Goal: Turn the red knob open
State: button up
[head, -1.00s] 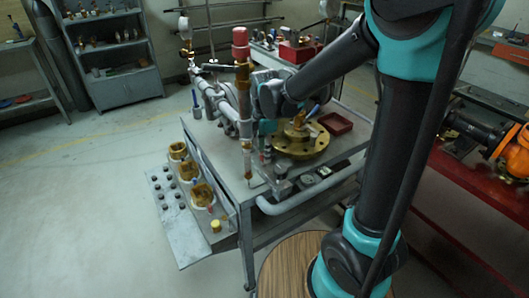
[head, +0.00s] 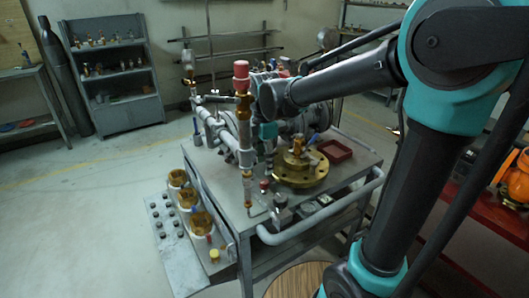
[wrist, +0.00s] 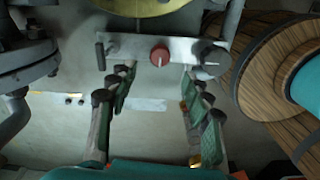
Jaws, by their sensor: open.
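In the wrist view a round red knob (wrist: 160,56) with a pale line on its face sits on a narrow metal plate. My gripper (wrist: 157,82) has its two fingers spread apart with nothing between them; the knob shows just past the fingertips, between them, and I see no contact. In the head view a small red knob (head: 264,185) stands near the table's front, and a larger red cap (head: 241,70) tops the brass column. The small one appears to be the wrist view's knob. The fingers are hidden in the head view.
A brass flange (head: 301,174) sits on the metal table (head: 225,171), beside a dark red tray (head: 334,151). The upright brass column (head: 243,108) and grey pipes crowd the left side. A curved rail (head: 325,215) runs along the front. Floor at left is clear.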

jog(key=shift+r, duration=2)
